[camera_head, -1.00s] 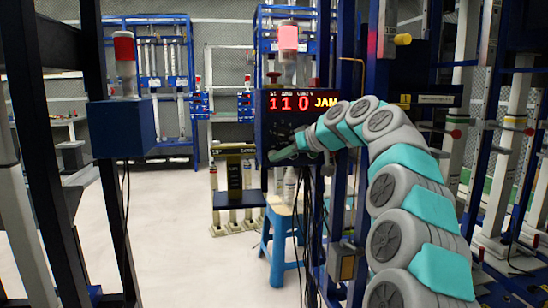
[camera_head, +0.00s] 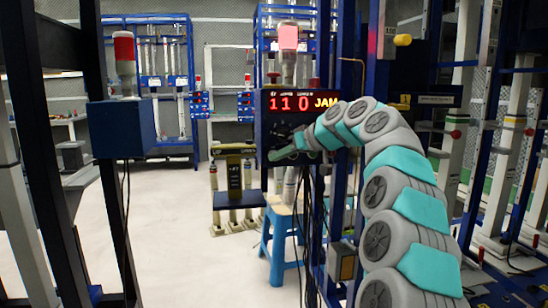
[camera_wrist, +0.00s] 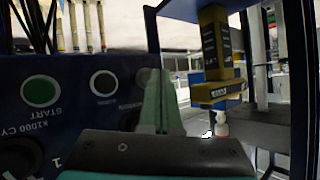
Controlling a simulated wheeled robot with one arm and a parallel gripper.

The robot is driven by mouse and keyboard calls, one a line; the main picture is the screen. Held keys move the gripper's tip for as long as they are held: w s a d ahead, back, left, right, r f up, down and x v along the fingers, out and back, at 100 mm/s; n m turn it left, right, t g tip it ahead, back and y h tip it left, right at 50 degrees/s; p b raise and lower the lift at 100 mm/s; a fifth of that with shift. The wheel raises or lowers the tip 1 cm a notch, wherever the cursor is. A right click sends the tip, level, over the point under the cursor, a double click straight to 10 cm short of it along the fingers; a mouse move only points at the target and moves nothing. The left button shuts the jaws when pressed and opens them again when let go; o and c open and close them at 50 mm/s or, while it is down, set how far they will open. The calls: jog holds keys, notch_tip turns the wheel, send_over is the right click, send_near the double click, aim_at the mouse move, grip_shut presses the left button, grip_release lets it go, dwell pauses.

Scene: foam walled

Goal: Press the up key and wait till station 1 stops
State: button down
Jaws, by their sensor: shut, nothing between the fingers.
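The blue control box (camera_head: 270,122) carries a red lit display (camera_head: 300,102) reading "110 JAM". My gripper (camera_head: 284,153) is in front of the lower part of the box, pointing left, its green fingers together and empty. In the wrist view the shut fingers (camera_wrist: 160,102) lie beside the panel face (camera_wrist: 75,125), at its right end. That view is upside down and shows a green START button (camera_wrist: 39,91) and a dark ringed button (camera_wrist: 104,84). Whether the fingertips touch the panel is unclear.
A blue stool (camera_head: 280,235) stands under the box, with dark cables hanging beside it. A yellow-and-black unit (camera_head: 234,175) stands to the left. Blue frame posts stand close to my arm. The pale floor (camera_head: 180,230) at left is open.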

jog(key=shift+w, duration=0.3)
jog(key=shift+w+a, duration=0.1)
jog(key=shift+w, duration=0.1)
dwell(0.4)
dwell(0.3)
jog(key=shift+s+d+b, duration=0.25)
jog(key=shift+s+b, duration=0.65)
jog(key=s+b, duration=0.2)
jog(key=s+d+b, duration=0.1)
jog(key=s+b, duration=0.1)
jog(key=s, duration=0.1)
jog(key=shift+d, duration=0.2)
